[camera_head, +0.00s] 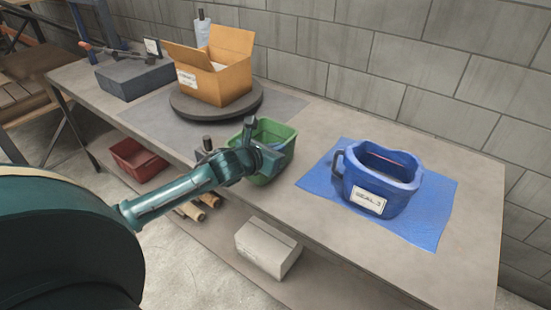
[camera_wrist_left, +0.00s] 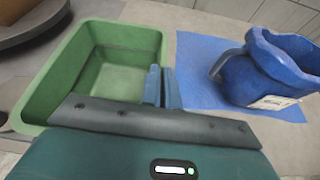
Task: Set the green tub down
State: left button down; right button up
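The green tub (camera_head: 283,137) is upright and empty near the table's front edge, left of the blue mat. I cannot tell whether its base touches the tabletop. My left gripper (camera_head: 264,153) is at its near right side, hiding part of it. In the left wrist view, the tub (camera_wrist_left: 84,70) fills the left side. The left gripper's blue fingers (camera_wrist_left: 162,86) are close together, one on each side of the tub's right wall, and look shut on it. My right gripper is not in view.
A blue bucket (camera_head: 400,190) with a label stands on the blue mat (camera_head: 440,215). An open cardboard box (camera_head: 225,82) sits on a dark turntable (camera_head: 190,108). A red bin (camera_head: 137,158) and white carton (camera_head: 265,248) are below. Bare tabletop (camera_head: 478,215) lies right of the mat.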

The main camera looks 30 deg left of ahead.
pick_arm(q)
notch_tip(320, 180, down, 3)
jog(key=shift+r, duration=0.15)
jog(key=shift+f, duration=0.2)
jog(key=c, duration=1.6)
grip_release()
jog(key=shift+c, duration=0.2)
